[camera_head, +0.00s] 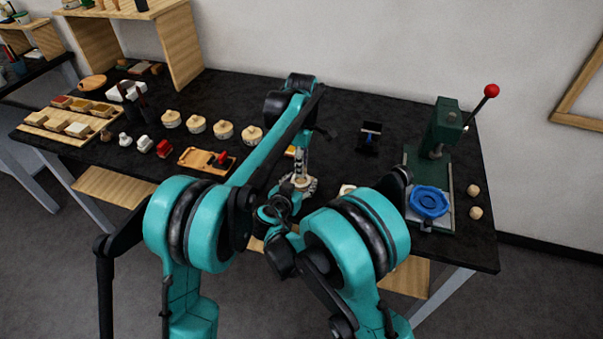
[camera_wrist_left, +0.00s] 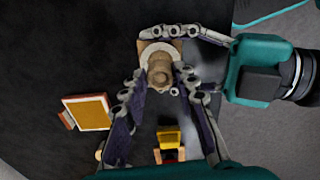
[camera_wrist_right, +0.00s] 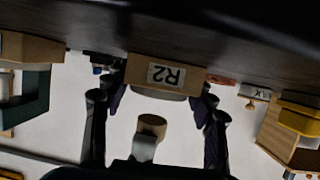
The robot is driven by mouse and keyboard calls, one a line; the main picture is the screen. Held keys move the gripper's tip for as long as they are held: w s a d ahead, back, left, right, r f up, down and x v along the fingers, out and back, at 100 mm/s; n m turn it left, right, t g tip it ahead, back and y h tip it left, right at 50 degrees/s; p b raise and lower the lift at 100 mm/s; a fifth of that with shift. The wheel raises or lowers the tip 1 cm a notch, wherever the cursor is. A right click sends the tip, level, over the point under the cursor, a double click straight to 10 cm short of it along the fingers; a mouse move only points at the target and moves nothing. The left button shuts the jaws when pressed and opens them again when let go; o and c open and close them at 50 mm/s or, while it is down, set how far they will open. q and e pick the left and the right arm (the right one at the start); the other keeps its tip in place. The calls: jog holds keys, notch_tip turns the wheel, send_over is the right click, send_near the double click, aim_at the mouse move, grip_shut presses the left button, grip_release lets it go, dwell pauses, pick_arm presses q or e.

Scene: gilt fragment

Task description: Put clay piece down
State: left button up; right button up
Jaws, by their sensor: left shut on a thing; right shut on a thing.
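Both of my grippers meet near the table's front edge. In the left wrist view, a tan round piece with a knob on top (camera_wrist_left: 159,72) lies between the fingertips of my left gripper (camera_wrist_left: 160,88), which is shut on it. My right gripper (camera_wrist_right: 158,100) is shut on a wooden block labelled R2 (camera_wrist_right: 130,70), close to the table surface. A brown knob (camera_wrist_right: 151,124) shows in front of that block in the right wrist view. In the head view only a small pale round part (camera_head: 300,181) shows between the grippers. I cannot tell which part is the clay piece.
Round labelled wooden pieces (camera_head: 196,125) stand in a row left of my grippers. A wooden tray (camera_head: 206,161) lies before them. A green press (camera_head: 442,135) with a blue round part (camera_head: 429,202) stands at the right. The black table (camera_head: 350,100) is clear at the back middle.

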pick_arm(q)
jog(key=shift+f, duration=1.8)
jog(key=shift+f, duration=0.1)
jog(key=o, duration=1)
jog(key=shift+o, duration=0.2)
notch_tip(320, 180, up, 12)
jog(key=shift+r, duration=0.15)
